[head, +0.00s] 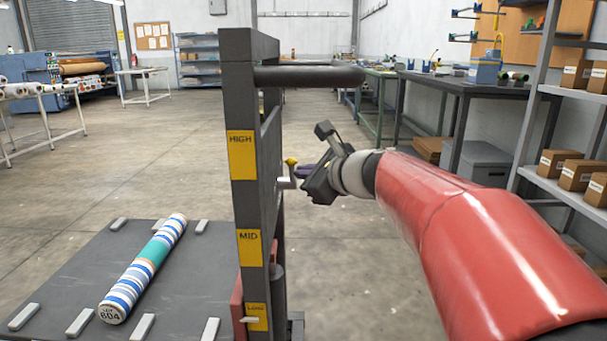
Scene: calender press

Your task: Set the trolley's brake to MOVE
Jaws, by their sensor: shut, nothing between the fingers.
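The trolley's dark upright post (242,210) stands in the middle of the head view. It carries yellow labels HIGH (241,154), MID (249,247) and a lower one that I cannot read surely. A small yellow knob (291,161) shows just right of the post, close to my gripper (300,177). My gripper is shut and empty, right of the post at about label HIGH's lower edge. I cannot tell whether it touches the knob. I cannot make out which part is the brake or its setting.
A dark handle bar (310,76) juts right from the post top. Shelves with boxes (580,160) and a workbench (462,88) stand at right.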

